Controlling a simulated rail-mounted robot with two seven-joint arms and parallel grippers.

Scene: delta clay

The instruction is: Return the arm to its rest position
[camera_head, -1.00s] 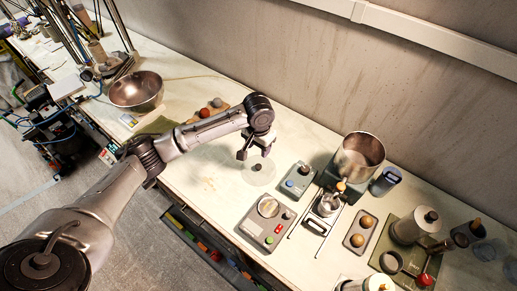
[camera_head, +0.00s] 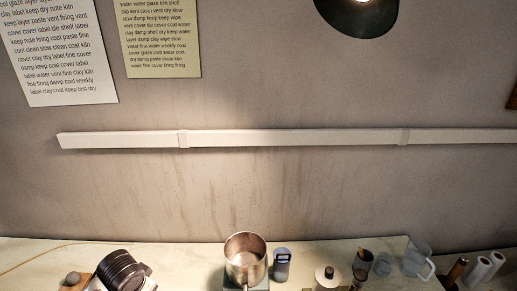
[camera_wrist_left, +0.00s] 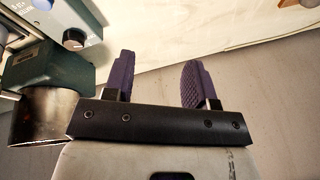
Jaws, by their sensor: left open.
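My left arm shows only as a dark, ribbed joint at the bottom left of the head view; its gripper is out of that frame. In the left wrist view my left gripper (camera_wrist_left: 158,82) has its two purple ribbed fingers spread apart, with nothing between them. Pale bench top and grey wall show behind the fingers. My right arm and gripper are in neither current view.
In the wrist view a steel pot (camera_wrist_left: 40,115) on a dark green base (camera_wrist_left: 60,65) is close left of the gripper, beside a box with a black knob (camera_wrist_left: 74,39). The head view shows a canister (camera_head: 282,265), a clear jug (camera_head: 418,260) and a wall rail (camera_head: 290,138).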

